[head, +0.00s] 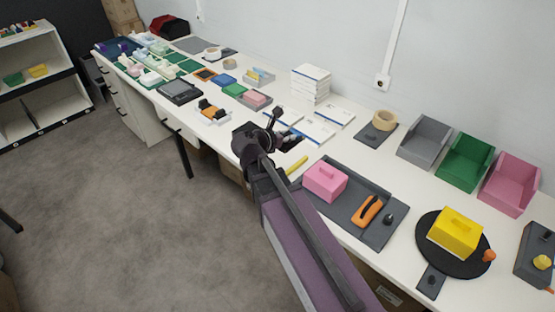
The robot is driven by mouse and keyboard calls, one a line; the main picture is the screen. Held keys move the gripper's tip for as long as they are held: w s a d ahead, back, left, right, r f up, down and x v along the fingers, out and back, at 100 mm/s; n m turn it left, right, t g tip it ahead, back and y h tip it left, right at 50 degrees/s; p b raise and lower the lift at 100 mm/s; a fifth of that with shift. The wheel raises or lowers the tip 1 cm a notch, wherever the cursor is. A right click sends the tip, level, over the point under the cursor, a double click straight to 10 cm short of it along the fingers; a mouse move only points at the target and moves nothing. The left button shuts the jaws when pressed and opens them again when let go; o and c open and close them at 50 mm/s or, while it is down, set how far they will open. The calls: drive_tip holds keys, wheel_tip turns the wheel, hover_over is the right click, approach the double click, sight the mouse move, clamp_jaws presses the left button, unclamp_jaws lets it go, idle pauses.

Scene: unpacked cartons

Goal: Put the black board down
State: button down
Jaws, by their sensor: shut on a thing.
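My gripper (283,138) is over the near edge of the long white table, around its middle, partly hidden by my own wrist. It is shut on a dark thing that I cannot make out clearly. A round black board (424,247) with a short handle lies at the right end of the table, well apart from my gripper. A yellow box (456,229) sits on this board, with a small orange thing (489,256) at its right edge.
A dark grey tray (379,232) with a pink block (325,180) and an orange stapler-like thing (367,210) lies right of my gripper. White books (312,127) lie behind it. Grey, green and pink bins (511,185) stand by the wall. The table's far left is crowded.

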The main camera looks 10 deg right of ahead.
drive_tip(key=w+f+b, duration=1)
drive_tip(key=w+f, duration=0.1)
drive_tip(key=w, duration=0.4)
drive_tip(key=shift+f+b, duration=0.2)
drive_tip(key=shift+b, duration=0.2)
drive_tip(key=shift+a+f, duration=0.1)
drive_tip(key=shift+f, duration=0.05)
drive_tip(key=b, duration=0.6)
hover_over(277, 157)
wheel_tip(277, 157, down, 6)
drive_tip(key=shift+s, duration=0.15)
drive_tip(key=shift+f+b, duration=1.9)
drive_tip(key=shift+b, duration=0.15)
